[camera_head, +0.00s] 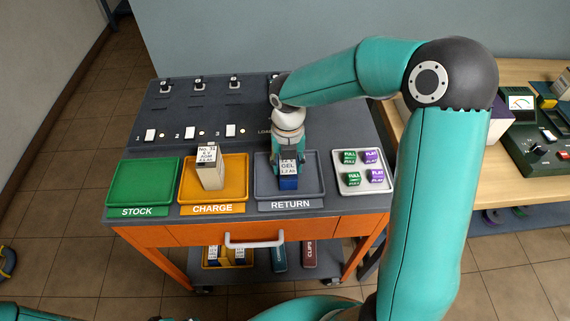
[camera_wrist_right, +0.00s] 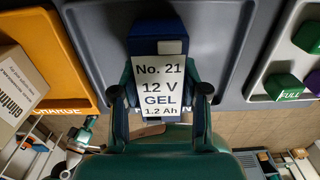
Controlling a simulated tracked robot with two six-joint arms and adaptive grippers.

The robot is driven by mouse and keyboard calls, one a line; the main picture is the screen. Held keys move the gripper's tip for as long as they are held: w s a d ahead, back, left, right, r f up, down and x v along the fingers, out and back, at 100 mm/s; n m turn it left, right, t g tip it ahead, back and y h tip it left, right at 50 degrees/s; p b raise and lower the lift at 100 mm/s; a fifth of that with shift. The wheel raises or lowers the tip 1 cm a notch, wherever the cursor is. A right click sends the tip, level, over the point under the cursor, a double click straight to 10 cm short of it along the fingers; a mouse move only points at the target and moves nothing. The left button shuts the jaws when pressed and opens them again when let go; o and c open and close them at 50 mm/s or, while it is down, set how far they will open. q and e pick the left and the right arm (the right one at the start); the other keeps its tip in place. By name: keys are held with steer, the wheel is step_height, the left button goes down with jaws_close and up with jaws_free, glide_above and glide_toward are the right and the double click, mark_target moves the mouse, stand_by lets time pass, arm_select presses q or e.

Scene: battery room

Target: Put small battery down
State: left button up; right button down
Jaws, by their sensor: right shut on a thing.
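The small battery (camera_head: 288,183) is blue with a white label reading No. 21, 12 V, GEL, 1.2 Ah; it also shows in the right wrist view (camera_wrist_right: 160,46). My right gripper (camera_head: 288,160) is shut on it from above, with a finger on each side of the label in the wrist view. The battery is upright over the grey RETURN tray (camera_head: 312,187). I cannot tell whether its base touches the tray floor. My left gripper is not in view.
The orange CHARGE tray (camera_head: 232,192) holds a beige battery (camera_head: 209,174). The green STOCK tray (camera_head: 142,184) is empty. A white tray (camera_head: 343,186) with green FULL and purple FLAT blocks stands right of RETURN. A panel with numbered switches (camera_head: 190,132) lies behind.

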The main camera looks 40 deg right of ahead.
mark_target(288, 162)
steer(key=c, duration=0.6)
jaws_free()
step_height(288, 162, up, 12)
stand_by(0.6)
